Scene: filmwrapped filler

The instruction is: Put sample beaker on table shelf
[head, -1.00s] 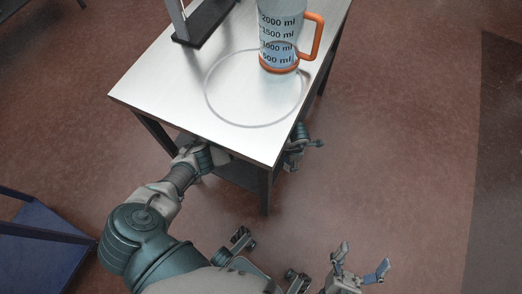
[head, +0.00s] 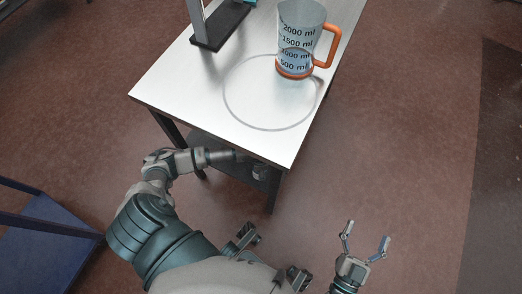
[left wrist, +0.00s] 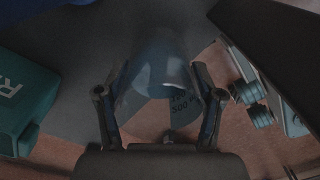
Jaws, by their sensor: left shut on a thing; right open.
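A clear sample beaker (left wrist: 165,62) with dark printed marks stands out in the left wrist view, between the fingers of my left gripper (left wrist: 151,82). That gripper is shut on it. In the head view my left arm reaches under the front edge of the table (head: 190,85), and the tabletop hides most of the gripper and the beaker. The dark lower shelf (head: 215,150) shows partly below the tabletop. My right gripper (head: 366,238) is open and empty over the floor, right of the table.
A large measuring jug (head: 297,62) with an orange handle stands on the tabletop beside a faint ring outline. A dark-based stand (head: 220,28) is at the back left. A teal box (left wrist: 22,100) shows in the left wrist view. A blue surface (head: 45,235) is at lower left.

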